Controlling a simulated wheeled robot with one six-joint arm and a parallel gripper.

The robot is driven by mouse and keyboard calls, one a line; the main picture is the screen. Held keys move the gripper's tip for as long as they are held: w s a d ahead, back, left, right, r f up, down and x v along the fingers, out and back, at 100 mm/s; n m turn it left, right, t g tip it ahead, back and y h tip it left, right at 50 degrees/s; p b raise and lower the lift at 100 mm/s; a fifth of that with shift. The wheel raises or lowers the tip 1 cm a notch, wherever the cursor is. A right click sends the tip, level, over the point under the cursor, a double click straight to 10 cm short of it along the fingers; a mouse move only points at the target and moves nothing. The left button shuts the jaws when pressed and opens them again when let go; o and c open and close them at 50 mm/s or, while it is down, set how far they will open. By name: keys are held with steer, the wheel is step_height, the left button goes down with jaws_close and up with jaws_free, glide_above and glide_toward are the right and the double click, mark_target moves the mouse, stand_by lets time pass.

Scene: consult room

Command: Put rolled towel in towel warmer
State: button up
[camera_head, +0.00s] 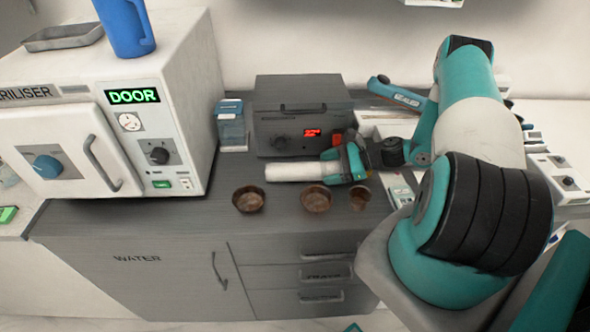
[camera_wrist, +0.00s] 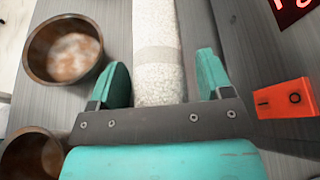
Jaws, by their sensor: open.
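The white rolled towel (camera_head: 292,171) lies on the grey counter in front of a grey box with a red display, which looks like the towel warmer (camera_head: 268,134). The warmer's front handle is level and its front looks shut. My gripper (camera_head: 328,169) is at the towel's right end. In the wrist view my gripper (camera_wrist: 162,72) is open, with one finger on each side of the towel (camera_wrist: 157,45). Gaps show between fingers and towel, the right one wider. The towel's near end is hidden by the gripper.
Three brown bowls stand along the counter's front: left (camera_head: 248,199), middle (camera_head: 316,199) and right (camera_head: 360,198). A clear blue-lidded container (camera_head: 231,125) stands left of the warmer, beside the white steriliser (camera_head: 190,90). An orange switch (camera_wrist: 284,98) is close right of my gripper.

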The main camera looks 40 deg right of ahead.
steer(key=shift+f, duration=0.1)
steer(key=shift+c, duration=0.2)
steer(key=c, duration=0.7)
steer(key=shift+c, duration=0.3)
steer(key=shift+w, duration=0.1)
